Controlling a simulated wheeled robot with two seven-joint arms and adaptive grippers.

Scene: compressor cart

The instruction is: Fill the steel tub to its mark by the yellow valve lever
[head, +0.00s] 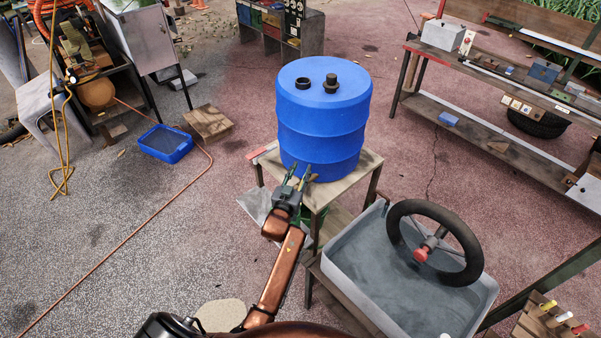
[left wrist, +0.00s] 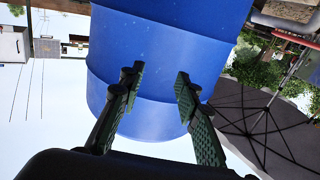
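A blue drum (head: 322,120) stands upright on a wooden stand (head: 350,172), with two dark caps on top. My left gripper (head: 299,176) is at the drum's lower front side. Its fingers are apart with nothing seen between them. In the left wrist view the same gripper (left wrist: 160,100) is open, with the blue drum (left wrist: 165,55) filling the space behind the fingers. A grey tub (head: 350,270), possibly the steel tub, sits to the right of my left arm; I cannot make out a mark or the liquid level. No yellow valve lever can be made out. My right gripper is not in view.
A black steering wheel (head: 434,243) with a red hub stands over the tub's right part. A blue tray (head: 165,143) and a hose lie on the floor at left. A workbench (head: 500,75) stands at the back right. Open floor lies left of the stand.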

